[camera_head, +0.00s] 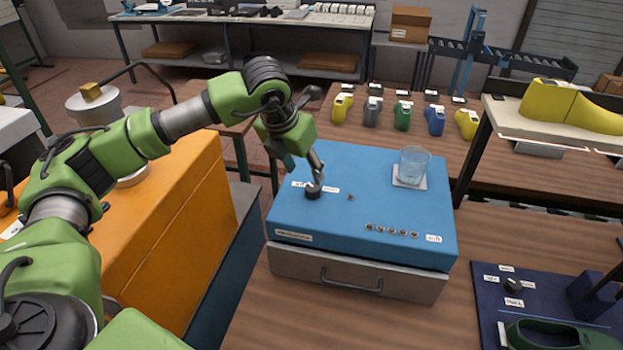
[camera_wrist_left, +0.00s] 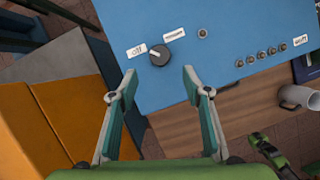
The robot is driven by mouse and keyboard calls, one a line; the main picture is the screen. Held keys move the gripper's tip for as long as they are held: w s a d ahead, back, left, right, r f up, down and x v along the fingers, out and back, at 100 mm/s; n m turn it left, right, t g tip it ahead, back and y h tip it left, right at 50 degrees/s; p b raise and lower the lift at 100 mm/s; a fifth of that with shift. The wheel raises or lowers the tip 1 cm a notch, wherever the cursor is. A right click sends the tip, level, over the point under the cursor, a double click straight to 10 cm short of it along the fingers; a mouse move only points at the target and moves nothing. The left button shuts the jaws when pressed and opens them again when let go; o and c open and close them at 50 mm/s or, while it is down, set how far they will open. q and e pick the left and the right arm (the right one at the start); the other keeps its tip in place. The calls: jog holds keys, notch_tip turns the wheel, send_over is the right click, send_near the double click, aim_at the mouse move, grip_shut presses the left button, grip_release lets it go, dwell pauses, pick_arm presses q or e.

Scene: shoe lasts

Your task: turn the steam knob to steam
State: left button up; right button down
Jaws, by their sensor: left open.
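A black knob (camera_head: 313,192) sits on top of a blue box (camera_head: 375,190), near its left side. It also shows in the left wrist view (camera_wrist_left: 159,55), with two white labels beside it. The left label (camera_wrist_left: 136,51) seems to read "off"; the other label (camera_wrist_left: 173,34) is too small to read. The knob's white mark seems to point toward the left label. My left gripper (camera_head: 317,172) hangs over the knob, close to it. In the left wrist view its fingers (camera_wrist_left: 159,87) are spread and empty, with the knob beyond their tips.
A clear glass (camera_head: 414,166) stands on a white pad at the box's back right. Several small buttons (camera_head: 391,232) line the front. Another knob (camera_head: 513,285) with labels sits on a dark blue panel at right. An orange cabinet (camera_head: 165,220) stands at left.

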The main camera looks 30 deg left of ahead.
aim_at(312, 188)
pick_arm(q)
jog(key=p+x, duration=0.1)
jog(key=x, duration=0.2)
jog(key=shift+w+f, duration=0.3)
jog(key=p+x, duration=0.1)
jog(key=x, duration=0.3)
jog(key=shift+w+f+p, duration=0.15)
jog(key=shift+f+p, duration=0.05)
jog(key=shift+p, duration=0.1)
jog(key=shift+f, duration=0.2)
jog(key=shift+c, duration=0.3)
jog(key=c, duration=1)
pick_arm(e)
jog(key=r, duration=0.1)
jog(key=w+r, duration=0.1)
jog(key=r, duration=0.1)
jog(key=shift+w, duration=0.1)
